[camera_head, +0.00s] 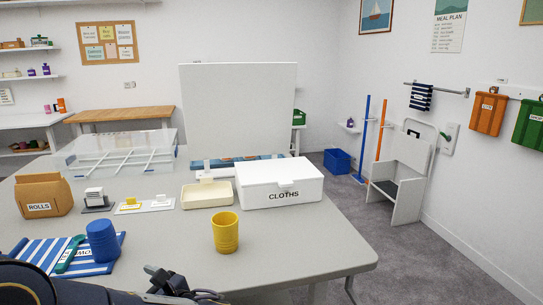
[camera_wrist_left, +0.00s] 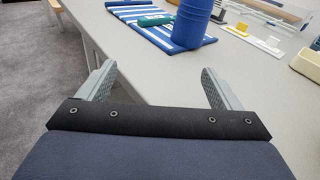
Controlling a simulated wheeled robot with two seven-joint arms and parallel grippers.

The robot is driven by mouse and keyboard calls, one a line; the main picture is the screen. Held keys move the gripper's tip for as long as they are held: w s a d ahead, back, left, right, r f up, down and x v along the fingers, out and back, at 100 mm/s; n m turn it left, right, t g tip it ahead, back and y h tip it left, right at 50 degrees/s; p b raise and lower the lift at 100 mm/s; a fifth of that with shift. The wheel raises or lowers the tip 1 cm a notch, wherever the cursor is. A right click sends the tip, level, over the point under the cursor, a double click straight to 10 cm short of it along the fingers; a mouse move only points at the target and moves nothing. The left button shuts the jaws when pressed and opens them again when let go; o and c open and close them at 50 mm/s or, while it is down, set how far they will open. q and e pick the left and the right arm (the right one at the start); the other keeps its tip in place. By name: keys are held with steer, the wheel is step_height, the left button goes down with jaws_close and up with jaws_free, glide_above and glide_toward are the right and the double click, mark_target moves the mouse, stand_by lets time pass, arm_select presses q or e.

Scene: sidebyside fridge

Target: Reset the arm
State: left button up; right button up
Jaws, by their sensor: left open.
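My left gripper (camera_head: 188,286) is at the bottom edge of the head view, by the near edge of the grey table (camera_head: 290,250). In the left wrist view its two grey fingers stand wide apart, and the gap between them (camera_wrist_left: 158,70) is empty. The left arm comes in along the bottom left corner of the head view. The gripper touches no object that I can see. My right gripper is in neither view.
Nearest are a yellow cup (camera_head: 226,233), a blue cup (camera_head: 102,240) and a striped cloth (camera_head: 38,252). Behind stand a brown rolls bag (camera_head: 43,195), a cream tray (camera_head: 206,195) and a white cloths box (camera_head: 280,183). Table room is clear around the yellow cup.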

arm_select(q)
steer(key=s+a+f+n+g+h, duration=0.3)
steer(key=s+a+n+g, duration=0.15)
steer(key=s, duration=0.35)
steer(key=s+d+f+n+g+h, duration=0.1)
steer(key=s+d+f+n+h, duration=0.15)
steer(key=s+n+h, duration=0.35)
steer(key=s+d+f+n+g+h, duration=0.1)
steer(key=s+d+f+n+h, duration=0.15)
steer(key=s+n+h, duration=0.45)
steer(key=s+d+r+n+t+h, duration=0.1)
steer(key=d+r+n+t+h, duration=0.3)
steer(key=d+n, duration=0.35)
step_height(320, 180, up, 12)
steer(key=m+y+p, duration=0.1)
steer(key=p, duration=1.2)
steer(key=shift+r+t, duration=0.2)
steer(key=shift+t, duration=0.25)
